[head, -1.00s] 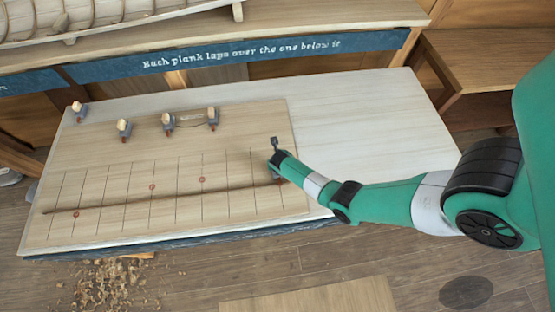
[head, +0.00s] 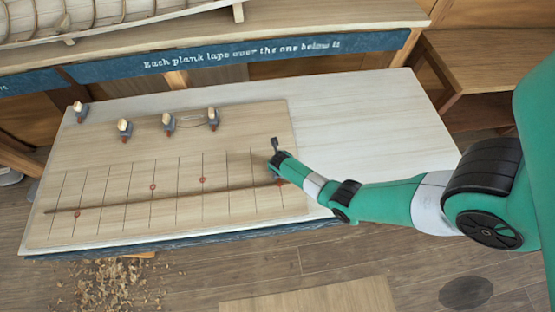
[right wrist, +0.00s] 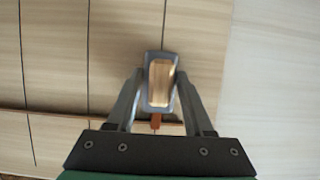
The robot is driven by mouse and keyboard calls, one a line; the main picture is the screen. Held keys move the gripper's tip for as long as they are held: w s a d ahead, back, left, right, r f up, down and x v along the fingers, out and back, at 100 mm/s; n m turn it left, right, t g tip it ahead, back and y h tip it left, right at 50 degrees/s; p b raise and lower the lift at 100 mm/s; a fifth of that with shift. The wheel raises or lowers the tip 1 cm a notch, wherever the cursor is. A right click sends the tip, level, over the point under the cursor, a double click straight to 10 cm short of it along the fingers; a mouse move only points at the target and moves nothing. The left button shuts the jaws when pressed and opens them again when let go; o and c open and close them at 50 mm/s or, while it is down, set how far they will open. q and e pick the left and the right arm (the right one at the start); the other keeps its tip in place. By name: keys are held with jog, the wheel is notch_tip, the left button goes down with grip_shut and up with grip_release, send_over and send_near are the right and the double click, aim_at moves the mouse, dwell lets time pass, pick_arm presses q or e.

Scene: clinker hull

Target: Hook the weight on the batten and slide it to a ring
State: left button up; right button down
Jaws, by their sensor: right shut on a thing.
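My right gripper (head: 277,153) is at the right part of the lined board. In the right wrist view the gripper (right wrist: 158,78) is shut on a grey weight (right wrist: 151,58) with a pale wooden top. The weight's red-brown tip (right wrist: 155,122) points toward the dark batten (right wrist: 60,117) and overlaps it in this view; I cannot tell whether it is hooked on. In the head view the batten (head: 140,201) runs across the board, and the gripper hides the held weight. Small red rings mark the board, at left (head: 76,214), middle (head: 152,187), further right (head: 202,180) and near my gripper (head: 280,183). My left gripper is out of view.
Several other weights stand along the back: at the far left (head: 80,112), then left (head: 124,129), middle (head: 168,123) and right (head: 213,119). The pale table (head: 370,120) is bare right of the board (head: 100,160). Shavings (head: 110,285) lie on the floor.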

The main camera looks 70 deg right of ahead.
jog(key=shift+c, duration=1.1)
grip_release()
jog(key=p+v, duration=0.5)
jog(key=v, duration=0.6)
jog(key=shift+a+r, duration=0.15)
jog(key=shift+r, duration=0.15)
notch_tip(320, 180, up, 7)
send_over(279, 178)
jog(key=shift+a, duration=0.1)
